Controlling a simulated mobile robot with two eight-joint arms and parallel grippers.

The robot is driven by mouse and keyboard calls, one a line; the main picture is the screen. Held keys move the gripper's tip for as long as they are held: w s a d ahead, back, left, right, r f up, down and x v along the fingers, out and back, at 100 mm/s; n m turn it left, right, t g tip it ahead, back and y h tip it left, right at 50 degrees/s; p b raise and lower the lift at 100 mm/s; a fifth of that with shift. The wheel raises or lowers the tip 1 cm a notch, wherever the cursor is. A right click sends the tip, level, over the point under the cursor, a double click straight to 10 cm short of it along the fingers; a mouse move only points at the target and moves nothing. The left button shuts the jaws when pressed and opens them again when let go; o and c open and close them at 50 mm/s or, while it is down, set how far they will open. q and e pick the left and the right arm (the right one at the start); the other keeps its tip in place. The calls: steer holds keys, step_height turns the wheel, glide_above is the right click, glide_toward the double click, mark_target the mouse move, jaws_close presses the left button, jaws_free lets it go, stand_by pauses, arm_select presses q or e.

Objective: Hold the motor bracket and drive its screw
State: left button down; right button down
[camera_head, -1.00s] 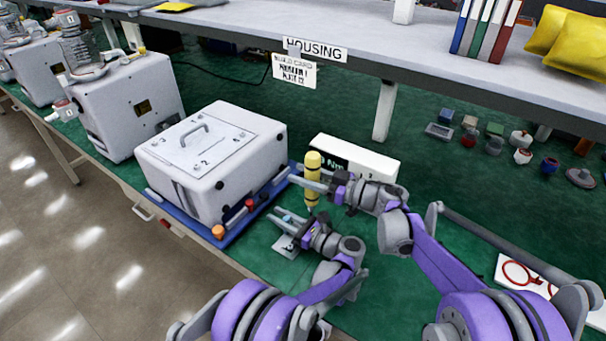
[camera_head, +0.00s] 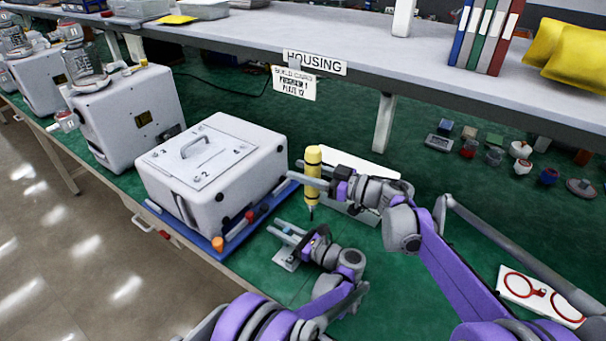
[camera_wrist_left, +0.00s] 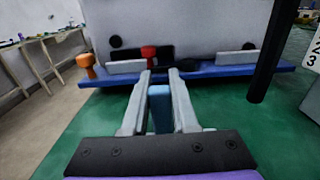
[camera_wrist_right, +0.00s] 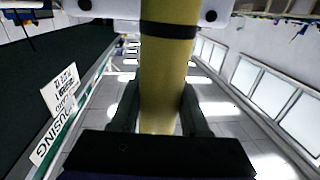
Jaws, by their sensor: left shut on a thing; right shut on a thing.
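The motor bracket (camera_head: 287,263) shows as a small grey plate low over or on the green bench, in front of the blue tray. My left gripper (camera_head: 290,234) is shut on it. In the left wrist view a blue part (camera_wrist_left: 160,109) sits between the fingers; the rest is hidden. My right gripper (camera_head: 312,180) is shut on a yellow screwdriver (camera_head: 313,159) with black bands, held upright with its dark tip down, beside the bracket and to its right. The yellow handle also fills the right wrist view (camera_wrist_right: 168,70). I cannot make out the screw.
A white housing (camera_head: 213,170) stands on the blue tray (camera_head: 238,239), with orange and red knobs along its edge. A white box (camera_head: 352,159) lies behind my right gripper. A shelf (camera_head: 390,62) overhangs the back. Green bench is clear around the left gripper.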

arm_select(q)
steer(key=c, duration=0.6)
jaws_free()
